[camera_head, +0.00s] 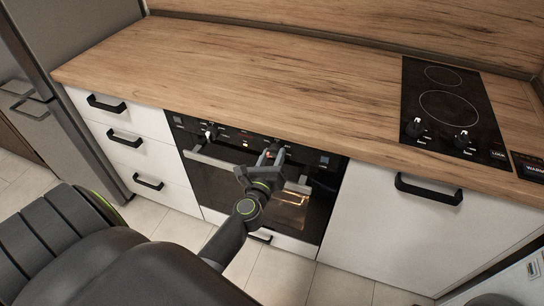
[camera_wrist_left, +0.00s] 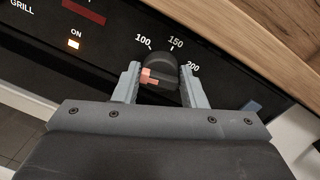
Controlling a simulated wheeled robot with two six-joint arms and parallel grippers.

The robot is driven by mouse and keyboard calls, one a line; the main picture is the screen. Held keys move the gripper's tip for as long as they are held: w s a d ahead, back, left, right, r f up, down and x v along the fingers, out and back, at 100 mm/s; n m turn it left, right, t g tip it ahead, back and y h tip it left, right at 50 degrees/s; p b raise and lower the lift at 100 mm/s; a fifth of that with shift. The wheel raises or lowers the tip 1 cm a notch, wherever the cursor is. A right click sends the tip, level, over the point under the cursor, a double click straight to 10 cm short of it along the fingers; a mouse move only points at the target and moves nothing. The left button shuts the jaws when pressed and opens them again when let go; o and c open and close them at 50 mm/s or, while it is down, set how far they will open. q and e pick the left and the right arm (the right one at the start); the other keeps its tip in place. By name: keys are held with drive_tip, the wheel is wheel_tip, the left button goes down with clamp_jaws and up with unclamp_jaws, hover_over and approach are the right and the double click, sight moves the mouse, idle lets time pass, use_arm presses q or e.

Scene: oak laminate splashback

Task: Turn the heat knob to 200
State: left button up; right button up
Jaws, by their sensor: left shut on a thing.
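The heat knob (camera_wrist_left: 160,66) is a dark round knob on the oven's black control panel (camera_wrist_left: 112,42). Printed marks 100, 150 and 200 run in an arc above it, from left to right. A pinkish-red mark shows on the knob's left side, below the 100. My left gripper (camera_wrist_left: 165,88) is shut on the knob, one finger on each side. In the head view my left gripper (camera_head: 272,152) is at the right part of the oven front and hides most of the knob. My right gripper is in neither view.
The oven (camera_head: 233,179) has a bar handle below the panel, and its window glows. An orange ON light (camera_wrist_left: 73,44) is lit. The wooden worktop (camera_head: 250,75) above is clear up to the black hob (camera_head: 445,95), which has two knobs.

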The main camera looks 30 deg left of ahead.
use_arm(q)
drive_tip(key=m, duration=0.4)
drive_tip(key=shift+m, duration=0.3)
drive_tip(key=m+p, duration=0.1)
drive_tip(key=m, duration=0.3)
drive_tip(key=shift+d+m, duration=0.1)
drive_tip(key=shift+m, duration=0.3)
drive_tip(key=m+h, duration=0.1)
drive_tip(key=m, duration=0.3)
drive_tip(key=shift+m+t+p, duration=0.3)
drive_tip(key=shift+m, duration=0.1)
drive_tip(key=m+p, duration=0.1)
drive_tip(key=m, duration=0.2)
drive_tip(key=shift+f+m, duration=0.1)
drive_tip(key=shift+m, duration=0.3)
drive_tip(key=m+p, duration=0.1)
drive_tip(key=m, duration=0.2)
drive_tip(key=shift+m+h, duration=0.3)
drive_tip(key=shift+m, duration=0.1)
drive_tip(key=m+p, duration=0.1)
drive_tip(key=m, duration=0.3)
drive_tip(key=m+p, duration=0.2)
drive_tip(key=m, duration=0.2)
drive_tip(key=shift+h+p, duration=0.3)
drive_tip(key=shift+p, duration=0.05)
drive_tip(key=shift+f+m+p, duration=0.1)
drive_tip(key=shift+m+p, duration=0.55)
drive_tip(key=shift+m, duration=0.75)
